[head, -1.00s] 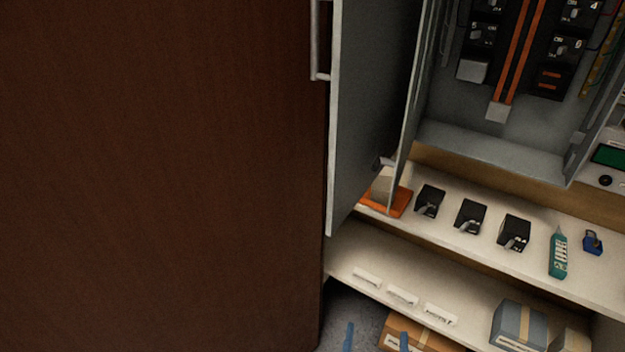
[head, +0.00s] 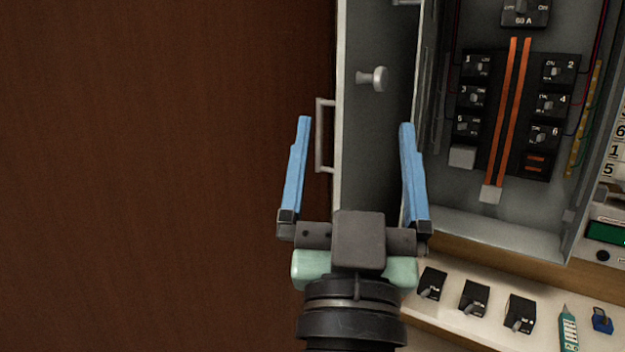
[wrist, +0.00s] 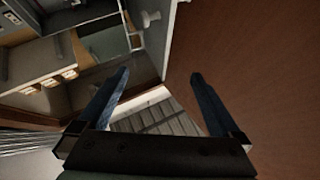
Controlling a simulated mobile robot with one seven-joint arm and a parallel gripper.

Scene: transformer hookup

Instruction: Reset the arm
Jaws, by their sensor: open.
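My gripper (head: 354,135) is open and empty, its two blue fingers spread wide and pointing up in the head view. It is in front of the grey panel door (head: 374,140), which stands swung open with a handle and a round knob. The fingers appear apart from the handle, though depth is hard to judge. In the wrist view my gripper (wrist: 165,88) also shows open with nothing between the fingers. My wrist hides the lower part of the door and the left end of the shelf.
A brown wooden surface (head: 150,180) fills the left. The breaker panel (head: 510,215) stands open at the right. Below it a shelf (head: 450,318) holds several black breakers (head: 475,297), a teal tester (head: 568,330) and a blue padlock (head: 602,319).

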